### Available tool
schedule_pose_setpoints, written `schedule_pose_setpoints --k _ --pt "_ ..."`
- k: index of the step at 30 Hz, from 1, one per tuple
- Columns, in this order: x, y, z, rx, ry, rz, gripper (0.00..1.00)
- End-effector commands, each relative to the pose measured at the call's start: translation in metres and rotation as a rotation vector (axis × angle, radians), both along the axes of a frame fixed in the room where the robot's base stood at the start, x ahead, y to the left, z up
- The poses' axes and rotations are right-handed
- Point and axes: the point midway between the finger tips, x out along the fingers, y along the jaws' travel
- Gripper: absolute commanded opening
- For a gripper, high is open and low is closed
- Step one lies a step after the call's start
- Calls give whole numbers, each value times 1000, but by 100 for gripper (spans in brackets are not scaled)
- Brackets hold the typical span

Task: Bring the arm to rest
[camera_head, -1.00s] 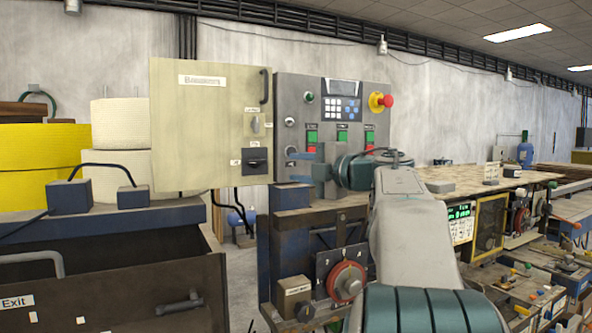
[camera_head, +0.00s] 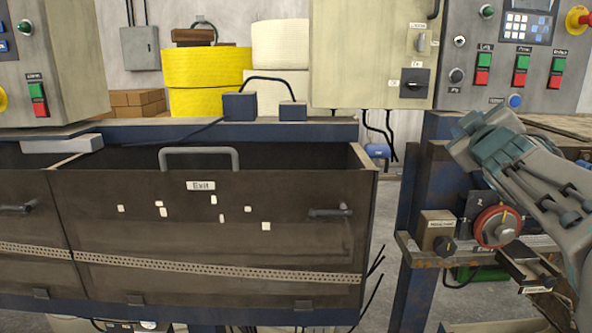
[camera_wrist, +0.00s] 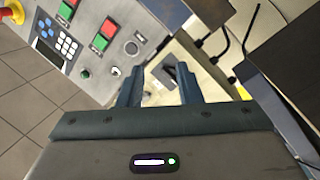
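My gripper (camera_head: 462,130) is at the right of the head view, at the end of my raised arm. It is in front of the grey control panel (camera_head: 490,40) and the blue post below it. In the wrist view my gripper (camera_wrist: 157,88) shows two blue fingers standing apart with a gap between them. Nothing is held; the beige cabinet door with its black switch (camera_wrist: 170,72) shows through the gap, some way beyond the fingertips.
A red rotary dial (camera_head: 497,227) sits on a bracket just below my arm. Yellow and cream rolls (camera_head: 207,80) stand behind. Grey floor shows in the wrist view.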

Motion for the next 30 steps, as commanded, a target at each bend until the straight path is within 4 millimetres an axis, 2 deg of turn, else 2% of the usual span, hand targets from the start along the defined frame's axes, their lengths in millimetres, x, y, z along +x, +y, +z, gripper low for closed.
schedule_pose_setpoints --k 1,5,8,9,12,15,18,22,25,30 --pt "-9 8 -23 81 47 -31 32" --pt "-36 29 -94 295 216 -121 32" --pt "-67 54 -154 444 379 -175 32" --pt "-81 66 -179 499 450 -194 32" --pt "-122 97 -235 619 635 -233 32" --pt "-164 127 -281 710 811 -261 32" --pt "-201 152 -313 775 956 -279 32" --pt "-234 171 -336 819 1079 -293 32" --pt "-244 177 -343 834 1121 -297 32" --pt "-246 178 -344 837 1129 -298 32"
